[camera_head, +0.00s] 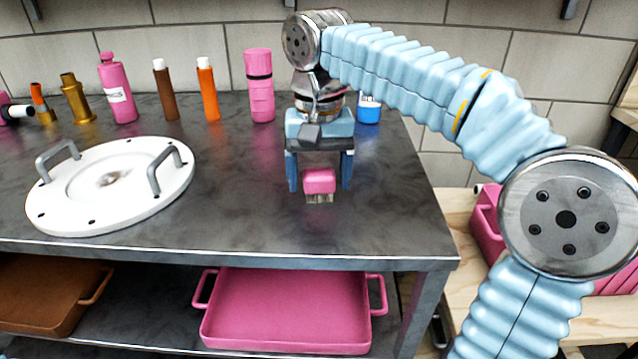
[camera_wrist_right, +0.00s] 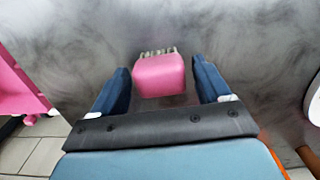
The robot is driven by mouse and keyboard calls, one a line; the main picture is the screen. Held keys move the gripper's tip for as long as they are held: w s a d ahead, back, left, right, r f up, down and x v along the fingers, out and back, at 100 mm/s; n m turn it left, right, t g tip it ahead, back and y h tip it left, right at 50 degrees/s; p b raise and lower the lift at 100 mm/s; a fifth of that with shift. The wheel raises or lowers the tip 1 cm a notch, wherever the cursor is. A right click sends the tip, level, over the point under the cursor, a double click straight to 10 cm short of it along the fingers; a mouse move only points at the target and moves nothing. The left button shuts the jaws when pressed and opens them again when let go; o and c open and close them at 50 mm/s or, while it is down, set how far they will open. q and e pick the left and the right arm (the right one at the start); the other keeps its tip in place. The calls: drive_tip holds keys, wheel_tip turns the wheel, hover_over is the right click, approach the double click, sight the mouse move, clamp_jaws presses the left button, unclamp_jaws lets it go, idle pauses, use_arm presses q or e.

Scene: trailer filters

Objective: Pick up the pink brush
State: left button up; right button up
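The pink brush (camera_head: 319,182) lies on the dark table top near its front edge, with its pale bristles facing the front. My right gripper (camera_head: 320,186) is open above and around it, with one blue finger on each side. In the right wrist view the pink brush (camera_wrist_right: 160,76) sits between the two open fingers (camera_wrist_right: 163,85), with a gap on both sides. I cannot tell how far the fingertips are above the table. My left gripper is not in view.
A white round lid (camera_head: 110,185) with two grey handles lies at the left of the table. Several bottles and tubes, such as a pink bottle (camera_head: 259,85), stand along the back. A pink tray (camera_head: 290,312) is on the shelf below. The table around the brush is clear.

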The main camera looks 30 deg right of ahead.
sight(318, 172)
drive_tip(key=c, duration=0.8)
drive_tip(key=shift+r, duration=0.1)
drive_tip(key=shift+c, duration=0.2)
drive_tip(key=shift+r, duration=0.3)
wheel_tip(318, 172, up, 3)
drive_tip(key=shift+f+p, duration=0.1)
drive_tip(key=shift+p, duration=0.45)
drive_tip(key=s+a+r+p, duration=0.2)
drive_tip(key=s+a+r, duration=0.6)
drive_tip(key=s, duration=0.3)
drive_tip(key=shift+a+r+p, duration=0.15)
drive_tip(key=shift+r+p, duration=0.2)
drive_tip(key=shift+r, duration=0.35)
drive_tip(key=shift+s, duration=0.1)
